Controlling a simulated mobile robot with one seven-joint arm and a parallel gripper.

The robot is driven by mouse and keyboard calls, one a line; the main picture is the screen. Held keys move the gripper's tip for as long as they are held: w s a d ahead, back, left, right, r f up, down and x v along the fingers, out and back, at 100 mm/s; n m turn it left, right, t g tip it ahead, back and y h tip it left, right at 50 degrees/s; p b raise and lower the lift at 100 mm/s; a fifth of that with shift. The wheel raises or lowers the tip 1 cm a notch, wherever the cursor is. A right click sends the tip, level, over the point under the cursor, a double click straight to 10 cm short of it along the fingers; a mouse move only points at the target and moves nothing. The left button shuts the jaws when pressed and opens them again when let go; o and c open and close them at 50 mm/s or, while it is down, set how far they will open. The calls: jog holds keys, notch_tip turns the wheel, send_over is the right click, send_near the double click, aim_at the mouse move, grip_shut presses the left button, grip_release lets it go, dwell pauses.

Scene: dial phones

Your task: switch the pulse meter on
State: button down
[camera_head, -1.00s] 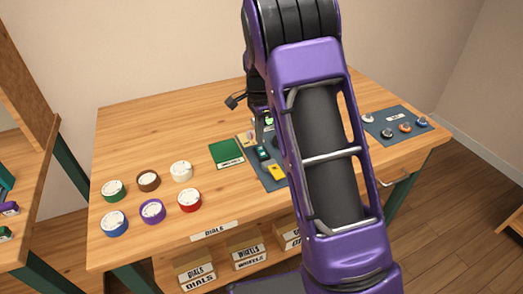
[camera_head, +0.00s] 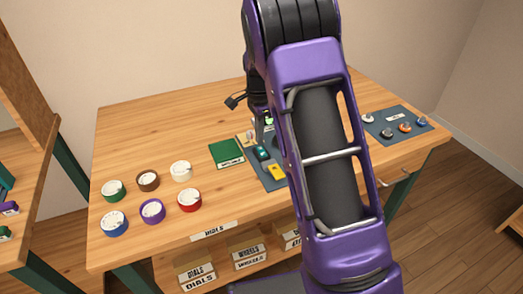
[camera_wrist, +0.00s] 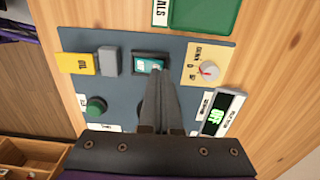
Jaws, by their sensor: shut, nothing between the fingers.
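A dark blue-grey panel (camera_wrist: 140,111) lies on the table and fills much of the wrist view. On it is a teal rocker switch (camera_wrist: 149,65) in a black frame. A meter with a lit green display (camera_wrist: 215,115) sits at the panel's right; its sideways text seems to read OFF. My gripper (camera_wrist: 158,76) is shut and empty, its fingertips at the near edge of the rocker switch; I cannot tell whether they touch it. In the head view the switch (camera_head: 262,153) shows beside my arm, which hides part of the panel.
The panel also holds a white knob (camera_wrist: 208,70) on a yellow plate, a green button (camera_wrist: 95,105), a grey block (camera_wrist: 108,61) and a yellow block (camera_wrist: 75,63). A green tray (camera_wrist: 203,14) lies beside it. Several round dials (camera_head: 152,211) stand at the table's left.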

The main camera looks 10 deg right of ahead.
aim_at(259, 147)
jog(key=shift+f+b, duration=0.45)
jog(key=shift+f, duration=0.5)
dwell(0.3)
notch_tip(259, 147, up, 7)
jog(key=p, duration=0.6)
jog(key=shift+r, duration=0.1)
dwell(0.5)
